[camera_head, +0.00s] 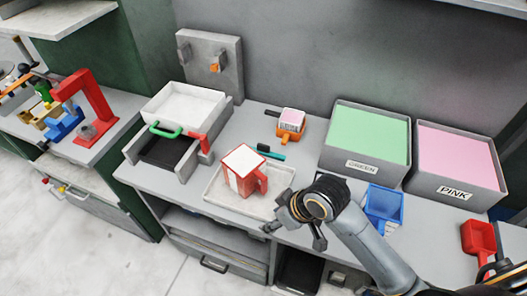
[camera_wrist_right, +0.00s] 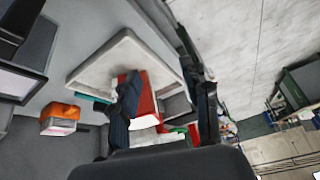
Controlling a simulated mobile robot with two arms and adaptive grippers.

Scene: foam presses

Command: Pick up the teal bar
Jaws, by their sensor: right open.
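In the right wrist view a teal strip (camera_wrist_right: 95,97) shows past the tray's edge, partly hidden by a finger. My right gripper (camera_head: 294,234) is open and empty, in front of the bar and to its right, above the bench's front edge. In the right wrist view its two dark fingers (camera_wrist_right: 165,100) stand apart, with the red and white container beyond them. My left gripper is not in view.
A red and white container (camera_head: 245,170) stands in the white tray (camera_head: 222,201). An orange cup-like block (camera_head: 290,130) is just behind the bar. The green bin (camera_head: 337,153), pink bin (camera_head: 425,184) and blue container (camera_head: 383,207) stand right. A press (camera_head: 190,102) stands left.

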